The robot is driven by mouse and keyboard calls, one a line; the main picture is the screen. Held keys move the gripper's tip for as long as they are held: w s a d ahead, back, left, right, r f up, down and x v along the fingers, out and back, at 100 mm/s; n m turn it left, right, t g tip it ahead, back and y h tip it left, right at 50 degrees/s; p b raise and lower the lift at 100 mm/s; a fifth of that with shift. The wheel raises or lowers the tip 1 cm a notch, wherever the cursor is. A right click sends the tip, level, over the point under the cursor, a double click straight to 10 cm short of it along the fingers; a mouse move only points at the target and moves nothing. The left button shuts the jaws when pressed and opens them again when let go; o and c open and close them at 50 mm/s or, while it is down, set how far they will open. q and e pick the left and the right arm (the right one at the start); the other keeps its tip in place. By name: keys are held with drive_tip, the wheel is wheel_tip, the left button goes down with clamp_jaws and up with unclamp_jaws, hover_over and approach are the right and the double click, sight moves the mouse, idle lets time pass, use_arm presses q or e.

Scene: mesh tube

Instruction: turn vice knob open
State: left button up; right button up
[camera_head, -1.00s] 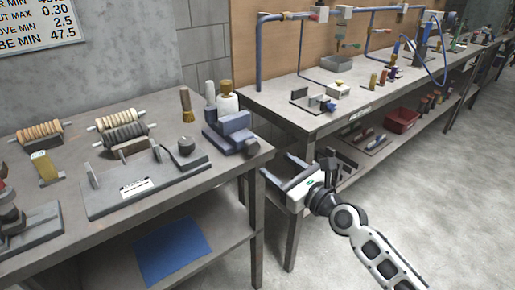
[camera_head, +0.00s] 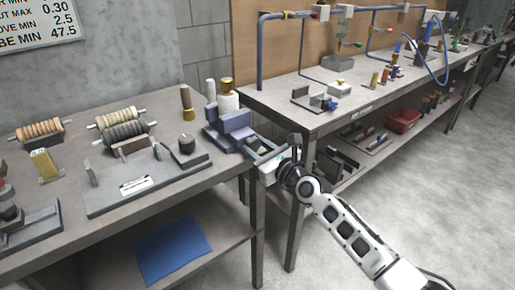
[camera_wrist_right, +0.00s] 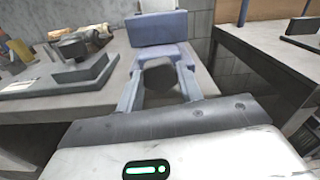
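The blue-grey vice (camera_head: 236,122) stands at the right corner of the left workbench. It also shows in the right wrist view (camera_wrist_right: 160,29), straight ahead of my gripper. Its dark round knob (camera_wrist_right: 160,80) faces me between the two fingers of my right gripper (camera_wrist_right: 159,76). The fingers are apart, one on each side of the knob, with a narrow gap visible on both sides. In the head view my right gripper (camera_head: 257,151) reaches in at the vice's front and largely hides the knob. My left gripper is not in view.
The left workbench (camera_head: 75,225) carries a grey base plate fixture (camera_head: 150,185), ribbed rollers (camera_head: 123,133) and a gold-topped white cylinder (camera_head: 227,95) behind the vice. A second workbench (camera_head: 300,118) stands to the right, across a gap. The floor on the right is clear.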

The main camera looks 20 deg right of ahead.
drive_tip(key=shift+c, duration=1.3)
